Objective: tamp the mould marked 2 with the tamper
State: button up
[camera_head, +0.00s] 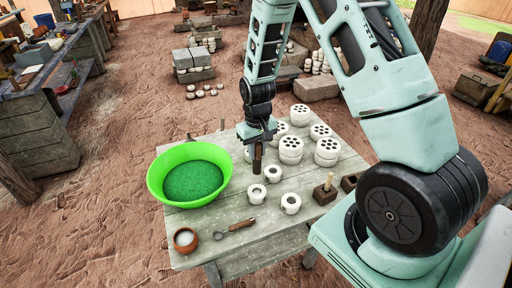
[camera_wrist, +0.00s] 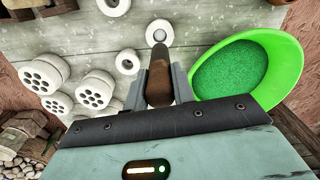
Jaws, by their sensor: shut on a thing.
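My gripper (camera_head: 257,146) is shut on the tamper (camera_head: 257,160), a brown wooden rod that hangs about upright above the table. The wrist view shows the tamper (camera_wrist: 159,78) between the two fingers (camera_wrist: 158,88). Three small white ring-shaped moulds stand on the table: one by the green tub (camera_head: 257,193), one behind it (camera_head: 273,173) and one nearer the front (camera_head: 290,203). They also show in the wrist view (camera_wrist: 158,33), (camera_wrist: 127,62), (camera_wrist: 115,5). The tamper's lower end is near the first two moulds; I cannot tell its exact height. No number is readable on any mould.
A green tub (camera_head: 157,172) stands at the table's left. A small brown bowl (camera_head: 185,240) and a spoon-like tool (camera_head: 236,228) lie at the front. White multi-hole cylinders (camera_head: 291,149) crowd the back right. A wooden block with a peg (camera_head: 325,190) stands to the right.

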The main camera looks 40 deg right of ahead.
aim_at(257, 157)
jog(key=shift+f+b, duration=3.35)
jog(key=shift+f, duration=1.35)
jog(key=shift+f+b, duration=0.65)
jog(key=shift+f, duration=0.6)
jog(key=shift+r, duration=0.1)
jog(key=shift+r+p, duration=3.4)
jog(key=shift+r, duration=0.85)
